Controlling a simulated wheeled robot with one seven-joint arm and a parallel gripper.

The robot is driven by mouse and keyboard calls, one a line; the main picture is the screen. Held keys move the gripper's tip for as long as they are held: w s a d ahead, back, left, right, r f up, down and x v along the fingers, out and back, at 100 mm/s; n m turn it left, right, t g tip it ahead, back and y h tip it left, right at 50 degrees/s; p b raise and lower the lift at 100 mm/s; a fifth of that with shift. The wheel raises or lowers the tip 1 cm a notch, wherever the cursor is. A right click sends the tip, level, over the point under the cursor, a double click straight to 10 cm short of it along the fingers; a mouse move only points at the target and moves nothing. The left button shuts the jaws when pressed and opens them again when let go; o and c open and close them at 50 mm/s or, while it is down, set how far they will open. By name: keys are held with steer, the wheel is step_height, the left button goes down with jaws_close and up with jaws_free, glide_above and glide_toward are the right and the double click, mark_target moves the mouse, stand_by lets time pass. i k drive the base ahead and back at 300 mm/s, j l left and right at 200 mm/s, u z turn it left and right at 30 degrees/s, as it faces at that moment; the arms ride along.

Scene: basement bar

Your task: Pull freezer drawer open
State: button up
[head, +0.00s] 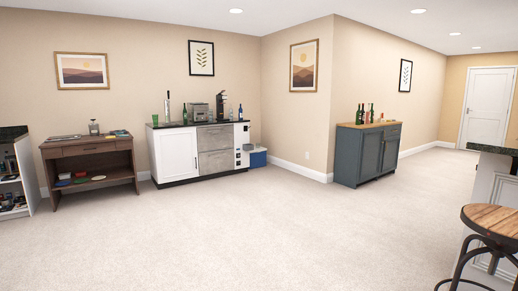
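A low white cabinet unit (174,155) with a dark countertop stands against the back wall, left of centre in the head view. In its middle are two grey, steel-looking drawer fronts, an upper one (215,138) and a lower one (216,163). Both look shut. I cannot tell from this distance which one is the freezer drawer. The unit is across the room from me. My gripper is not in view.
A wide stretch of pale carpet (230,225) lies clear before the unit. A brown wooden desk (90,149) stands to its left, a blue box (258,159) to its right. A blue-grey cabinet (370,157) stands further right. A round wooden stool (492,222) is near at right.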

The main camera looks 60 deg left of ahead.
mark_target(215, 161)
steer(key=i+j+u, duration=0.25)
steer(key=j+u, duration=0.15)
steer(key=j, duration=0.15)
steer(key=i+j+u, duration=0.65)
steer(key=j+u, duration=0.15)
steer(key=i+j+u, duration=0.4)
steer(key=i+u, duration=0.5)
steer(key=i, duration=3.4)
steer(key=i+j, duration=0.1)
steer(key=i, duration=1.3)
steer(key=i+j, duration=0.1)
steer(key=i, duration=1.35)
steer(key=i+z, duration=0.1)
steer(key=i, duration=1.35)
steer(key=i+u, duration=0.15)
steer(key=u, duration=1.15)
steer(key=j, duration=0.1)
